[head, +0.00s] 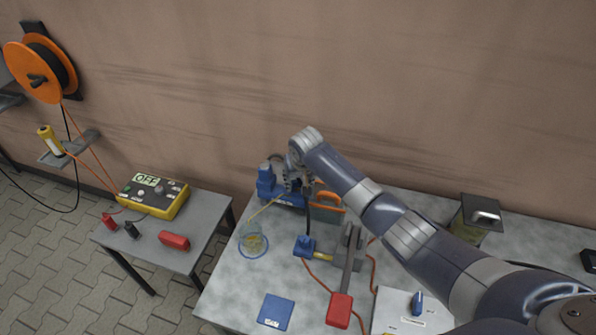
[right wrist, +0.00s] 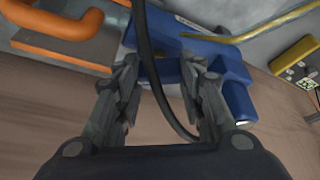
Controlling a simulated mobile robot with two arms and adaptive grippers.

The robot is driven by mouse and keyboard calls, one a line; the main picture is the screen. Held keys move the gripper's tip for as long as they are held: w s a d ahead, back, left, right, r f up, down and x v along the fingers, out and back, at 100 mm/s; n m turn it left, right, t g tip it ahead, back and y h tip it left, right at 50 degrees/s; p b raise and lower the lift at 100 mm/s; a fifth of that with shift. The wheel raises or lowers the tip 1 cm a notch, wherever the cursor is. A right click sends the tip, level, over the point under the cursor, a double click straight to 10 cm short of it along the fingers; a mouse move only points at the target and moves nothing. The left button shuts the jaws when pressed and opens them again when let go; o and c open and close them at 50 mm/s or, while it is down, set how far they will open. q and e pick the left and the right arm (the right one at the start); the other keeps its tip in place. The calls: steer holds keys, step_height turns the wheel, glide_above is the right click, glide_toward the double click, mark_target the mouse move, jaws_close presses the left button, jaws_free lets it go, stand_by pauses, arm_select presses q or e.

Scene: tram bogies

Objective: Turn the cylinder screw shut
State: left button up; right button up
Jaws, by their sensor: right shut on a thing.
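The blue cylinder (head: 266,183) stands at the back left of the grey bench, against the wall side. It also shows in the right wrist view (right wrist: 238,98). My right gripper (head: 298,186) is down at the cylinder from above. In the right wrist view its two fingers (right wrist: 163,85) are on either side of a part of the cylinder. It is shut on the cylinder screw, which is mostly hidden between the fingers, so how far it is turned cannot be told. My left gripper is not in view.
A yellowish tube (head: 266,209) runs from the cylinder to a glass jar (head: 252,245). A black hose (right wrist: 155,75) passes close by the fingers. An orange handle (head: 328,199) is just right. A red-handled lever (head: 340,309) stands in front. A yellow box showing OFF (head: 153,196) is on the side table.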

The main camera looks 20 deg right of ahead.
steer(key=m+h+p, duration=0.1)
steer(key=m, duration=0.1)
steer(key=shift+a+m, duration=0.15)
steer(key=shift+m, duration=0.25)
steer(key=shift+f+m+g+h, duration=0.1)
steer(key=shift+m+g+h, duration=0.4)
steer(key=shift+m, duration=1)
steer(key=o, duration=1.1)
steer(key=v, duration=1.2)
